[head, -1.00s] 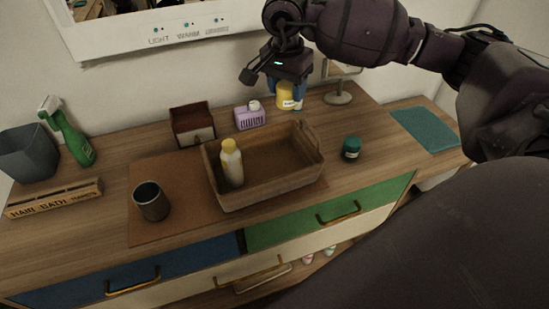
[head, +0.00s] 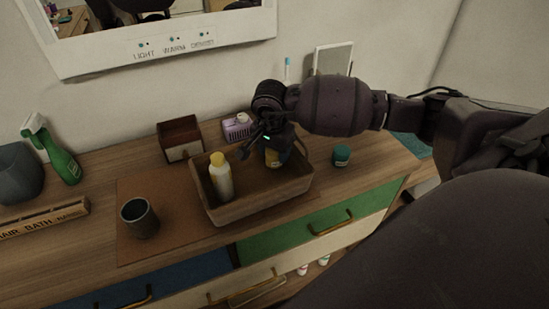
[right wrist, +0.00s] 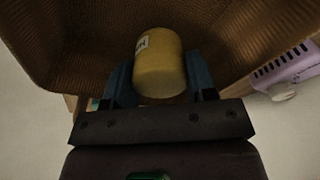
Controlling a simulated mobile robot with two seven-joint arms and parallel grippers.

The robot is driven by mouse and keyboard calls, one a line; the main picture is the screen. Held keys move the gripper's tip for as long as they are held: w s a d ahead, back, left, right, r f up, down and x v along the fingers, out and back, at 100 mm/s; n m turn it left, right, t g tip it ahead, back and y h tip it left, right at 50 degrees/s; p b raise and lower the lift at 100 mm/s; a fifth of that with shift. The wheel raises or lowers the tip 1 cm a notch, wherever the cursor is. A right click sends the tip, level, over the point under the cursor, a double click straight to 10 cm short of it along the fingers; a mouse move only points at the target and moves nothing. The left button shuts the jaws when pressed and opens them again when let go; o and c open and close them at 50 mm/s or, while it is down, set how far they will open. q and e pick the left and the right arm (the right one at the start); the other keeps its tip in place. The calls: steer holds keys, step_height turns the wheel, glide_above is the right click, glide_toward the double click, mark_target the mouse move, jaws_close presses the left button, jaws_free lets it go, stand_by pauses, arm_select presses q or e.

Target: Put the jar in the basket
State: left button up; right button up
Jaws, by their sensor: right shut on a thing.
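The jar is yellow with a white label; it shows in the right wrist view (right wrist: 160,68) and partly in the head view (head: 274,158). My right gripper (right wrist: 160,85) is shut on the jar, with a blue finger on each side of it. In the head view my right gripper (head: 275,152) is over the right part of the basket. The basket (head: 250,207) is brown, woven and rectangular. It also fills the back of the right wrist view (right wrist: 75,40). I cannot tell whether the jar touches the basket floor. My left gripper is not in view.
A yellow-capped bottle (head: 220,178) stands in the basket's left part. A dark cup (head: 139,218) is to the left, a teal jar (head: 341,155) to the right. A brown box (head: 181,139) and purple holder (head: 238,128) stand behind. A green spray bottle (head: 55,152) is far left.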

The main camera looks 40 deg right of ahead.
step_height(320, 180, down, 3)
steer(key=shift+r, duration=0.2)
steer(key=shift+f, duration=0.2)
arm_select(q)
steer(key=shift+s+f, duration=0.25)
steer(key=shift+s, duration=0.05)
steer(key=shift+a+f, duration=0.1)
